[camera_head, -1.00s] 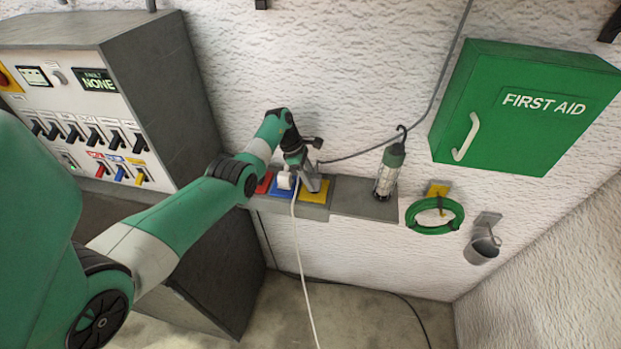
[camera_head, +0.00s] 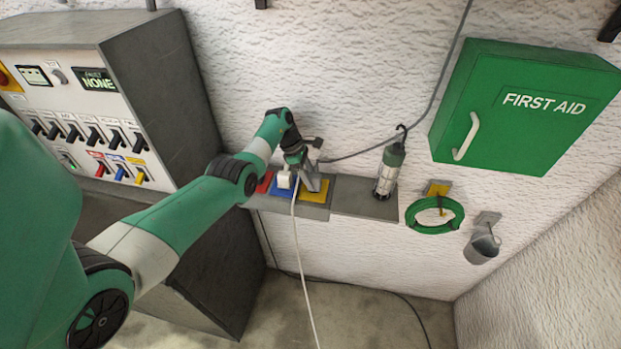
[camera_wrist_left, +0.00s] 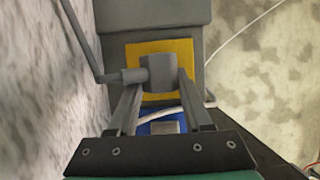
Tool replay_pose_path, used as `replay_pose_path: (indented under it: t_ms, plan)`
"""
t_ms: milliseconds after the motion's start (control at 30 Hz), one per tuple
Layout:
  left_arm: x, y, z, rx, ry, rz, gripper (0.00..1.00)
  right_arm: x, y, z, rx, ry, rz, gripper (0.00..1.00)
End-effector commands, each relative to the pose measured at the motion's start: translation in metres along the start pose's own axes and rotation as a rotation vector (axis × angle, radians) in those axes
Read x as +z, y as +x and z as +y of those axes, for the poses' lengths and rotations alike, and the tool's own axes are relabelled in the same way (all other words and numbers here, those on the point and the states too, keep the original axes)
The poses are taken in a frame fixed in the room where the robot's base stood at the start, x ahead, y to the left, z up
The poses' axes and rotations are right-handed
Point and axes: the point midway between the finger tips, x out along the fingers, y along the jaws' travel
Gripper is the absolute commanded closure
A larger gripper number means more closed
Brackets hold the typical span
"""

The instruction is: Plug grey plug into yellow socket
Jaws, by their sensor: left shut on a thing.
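The grey plug (camera_wrist_left: 158,72) sits between the fingertips of my left gripper (camera_wrist_left: 157,84) in the left wrist view, and the gripper is shut on it. The yellow socket (camera_wrist_left: 185,50) lies directly behind the plug in that view, its middle hidden by the plug. I cannot tell whether the plug is seated or just above it. In the head view my left gripper (camera_head: 306,176) is over the left part of the yellow socket (camera_head: 318,194), and the plug is hard to make out there. My right gripper is not in view.
A white plug (camera_head: 284,180) with a white cable stands on the blue socket (camera_head: 280,192), close left of my gripper. A red socket (camera_head: 264,182) is farther left. A caged lamp (camera_head: 388,172) stands right on the ledge. The grey plug's cable (camera_wrist_left: 83,42) runs along the wall.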

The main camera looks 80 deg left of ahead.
Motion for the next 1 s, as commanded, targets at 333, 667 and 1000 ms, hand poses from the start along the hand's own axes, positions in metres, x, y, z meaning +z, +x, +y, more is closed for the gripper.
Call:
replay_pose_path:
  t_ms: [333, 667, 1000]
  plan:
    - [-0.0029, 0.0072, 0.0001, 0.0, 0.0, 0.0, 0.99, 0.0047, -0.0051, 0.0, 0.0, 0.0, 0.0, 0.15]
    - [-0.004, 0.0098, 0.0001, 0.0, 0.0, 0.0, 0.29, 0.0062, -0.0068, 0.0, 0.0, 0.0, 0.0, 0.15]
    - [-0.0042, 0.0099, -0.0001, 0.0, 0.0, 0.0, 0.16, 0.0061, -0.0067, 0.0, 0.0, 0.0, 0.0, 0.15]
